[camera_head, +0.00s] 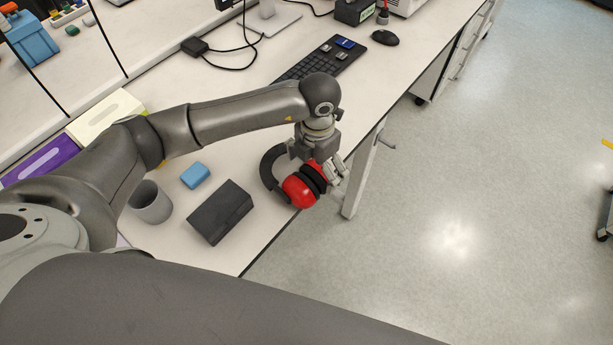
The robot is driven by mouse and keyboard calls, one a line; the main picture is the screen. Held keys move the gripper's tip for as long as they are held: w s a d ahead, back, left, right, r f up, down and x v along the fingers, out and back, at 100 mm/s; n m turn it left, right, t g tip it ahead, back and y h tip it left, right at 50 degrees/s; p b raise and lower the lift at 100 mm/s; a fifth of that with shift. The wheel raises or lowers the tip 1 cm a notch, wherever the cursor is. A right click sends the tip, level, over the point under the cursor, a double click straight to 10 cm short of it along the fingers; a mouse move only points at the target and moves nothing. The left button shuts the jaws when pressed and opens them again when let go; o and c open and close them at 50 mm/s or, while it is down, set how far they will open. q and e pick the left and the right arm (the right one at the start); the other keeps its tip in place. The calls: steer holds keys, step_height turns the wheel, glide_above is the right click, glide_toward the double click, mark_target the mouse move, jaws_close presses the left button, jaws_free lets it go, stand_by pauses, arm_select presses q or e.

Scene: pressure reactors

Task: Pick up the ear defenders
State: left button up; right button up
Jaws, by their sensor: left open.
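The ear defenders (301,191) have red cups with black cushions and a dark headband curving to the left. They lie on the white bench near its front edge. My left gripper (330,178) points down right over the ear defenders, its fingers beside the cups at their upper right. The jaws are open. Whether a finger touches a cup I cannot tell, as the gripper hides part of the ear defenders. My right gripper is not in view.
On the bench (247,242) are a dark grey box (219,213), a blue block (195,175), a grey cup (151,203), a keyboard (322,60) and a mouse (385,38).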

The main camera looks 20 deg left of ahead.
arm_select(q)
steer(key=shift+f, duration=0.3)
step_height(320, 180, down, 4)
steer(key=shift+w+a+r+p, duration=0.1)
steer(key=shift+p, duration=1.05)
steer(key=shift+f, duration=0.5)
steer(key=shift+c, duration=1)
steer(key=c, duration=0.9)
steer(key=shift+o, duration=0.2)
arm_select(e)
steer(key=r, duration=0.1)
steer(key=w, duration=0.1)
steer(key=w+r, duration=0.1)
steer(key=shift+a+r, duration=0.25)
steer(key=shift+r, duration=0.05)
